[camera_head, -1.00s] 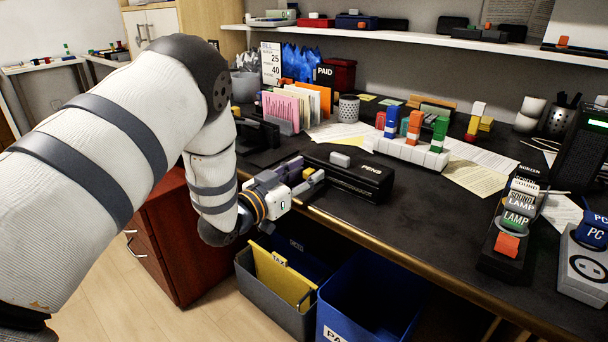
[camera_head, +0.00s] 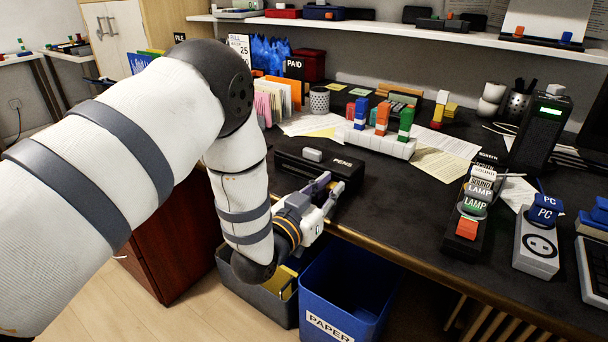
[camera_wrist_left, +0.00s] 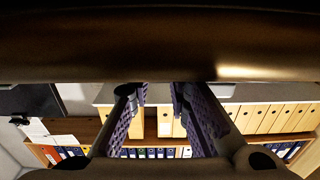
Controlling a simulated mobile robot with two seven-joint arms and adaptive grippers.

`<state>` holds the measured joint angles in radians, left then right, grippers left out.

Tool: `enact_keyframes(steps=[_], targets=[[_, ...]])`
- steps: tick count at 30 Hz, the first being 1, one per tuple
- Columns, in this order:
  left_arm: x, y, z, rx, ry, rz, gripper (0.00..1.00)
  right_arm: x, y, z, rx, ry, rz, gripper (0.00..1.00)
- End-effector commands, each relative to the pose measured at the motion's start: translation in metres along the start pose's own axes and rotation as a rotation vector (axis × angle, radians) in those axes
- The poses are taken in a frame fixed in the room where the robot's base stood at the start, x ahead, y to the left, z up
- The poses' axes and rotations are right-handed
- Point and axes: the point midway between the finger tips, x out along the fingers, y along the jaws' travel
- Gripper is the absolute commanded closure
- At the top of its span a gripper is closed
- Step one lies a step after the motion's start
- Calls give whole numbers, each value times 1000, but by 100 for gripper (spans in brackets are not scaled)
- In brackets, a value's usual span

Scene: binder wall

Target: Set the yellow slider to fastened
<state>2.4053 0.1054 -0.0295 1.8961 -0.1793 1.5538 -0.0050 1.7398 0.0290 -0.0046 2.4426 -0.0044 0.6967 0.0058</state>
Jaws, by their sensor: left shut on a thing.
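The black case marked PENS (camera_head: 342,163) lies near the desk's front edge, with a light grey block on its lid. My left gripper (camera_head: 325,188) reaches in from the left at the front of this case. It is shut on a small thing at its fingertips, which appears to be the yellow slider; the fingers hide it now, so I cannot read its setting. In the left wrist view, the two purple-padded fingers (camera_wrist_left: 160,108) stand a little apart, and no yellow shows between them. My right gripper is not in view.
Below the desk edge stand a blue PAPER bin (camera_head: 345,290) and a grey bin (camera_head: 262,283). A LAMP switch strip (camera_head: 466,240) lies to the right.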

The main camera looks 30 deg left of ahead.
Motion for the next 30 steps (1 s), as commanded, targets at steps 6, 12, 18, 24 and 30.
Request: enact_keyframes(steps=[6, 12, 18, 24, 30], targets=[[0, 6, 0, -1, 0, -1, 100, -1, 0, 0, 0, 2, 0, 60], [0, 6, 0, -1, -1, -1, 76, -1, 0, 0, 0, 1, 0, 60], [0, 6, 0, -1, -1, -1, 62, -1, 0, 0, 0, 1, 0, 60], [-4, 6, 1, -1, -3, -1, 62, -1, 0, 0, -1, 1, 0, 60], [-48, 6, 2, -2, -7, -1, 62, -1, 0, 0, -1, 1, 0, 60]])
